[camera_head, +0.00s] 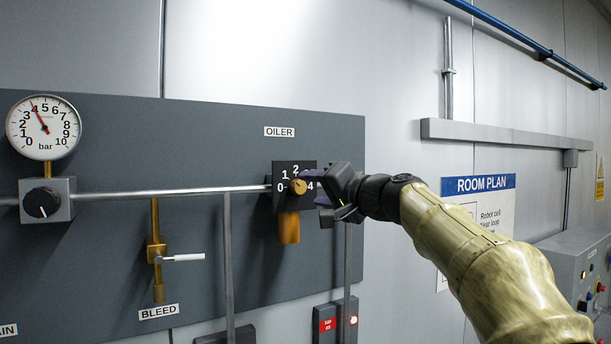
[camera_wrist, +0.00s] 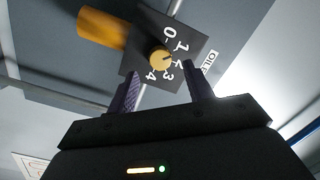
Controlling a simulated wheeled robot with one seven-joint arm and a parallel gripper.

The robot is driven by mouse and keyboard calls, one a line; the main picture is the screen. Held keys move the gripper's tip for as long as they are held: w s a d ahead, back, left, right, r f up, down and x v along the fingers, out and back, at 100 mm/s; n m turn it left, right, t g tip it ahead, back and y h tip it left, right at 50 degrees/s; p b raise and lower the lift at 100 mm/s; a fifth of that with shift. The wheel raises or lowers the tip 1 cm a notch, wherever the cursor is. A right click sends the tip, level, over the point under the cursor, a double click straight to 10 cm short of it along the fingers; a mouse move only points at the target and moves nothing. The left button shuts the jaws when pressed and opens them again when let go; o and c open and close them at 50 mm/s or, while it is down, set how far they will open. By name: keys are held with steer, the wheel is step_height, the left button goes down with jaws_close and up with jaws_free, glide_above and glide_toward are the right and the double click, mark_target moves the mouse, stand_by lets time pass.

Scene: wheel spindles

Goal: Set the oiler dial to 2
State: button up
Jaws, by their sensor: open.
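The oiler dial (camera_head: 298,186) is a small brass knob on a dark square plate marked from 0 to 4, under the OILER label. In the wrist view the knob (camera_wrist: 160,59) lies just beyond the fingertips, roughly between their lines. A small dark mark on the knob seems to face the 2 side of the scale, but it is too small to read surely. My gripper (camera_head: 313,187) is open, with its purple fingers close to the plate from the right. In the wrist view the gripper (camera_wrist: 162,78) has nothing between its fingers. The 3 is hidden in the head view.
An amber oiler bowl (camera_head: 289,228) hangs below the plate. A metal pipe (camera_head: 160,193) runs left to a black knob (camera_head: 42,202) and a pressure gauge (camera_head: 44,125). A white-handled bleed valve (camera_head: 180,258) is at lower left. A vertical grey post stands just below my gripper.

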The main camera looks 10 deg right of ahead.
mark_target(302, 187)
steer(key=p+x, duration=0.2)
steer(key=x, duration=0.1)
steer(key=shift+r, duration=0.15)
steer(key=shift+w+a, duration=0.2)
steer(key=shift+w, duration=0.2)
steer(key=c, duration=1)
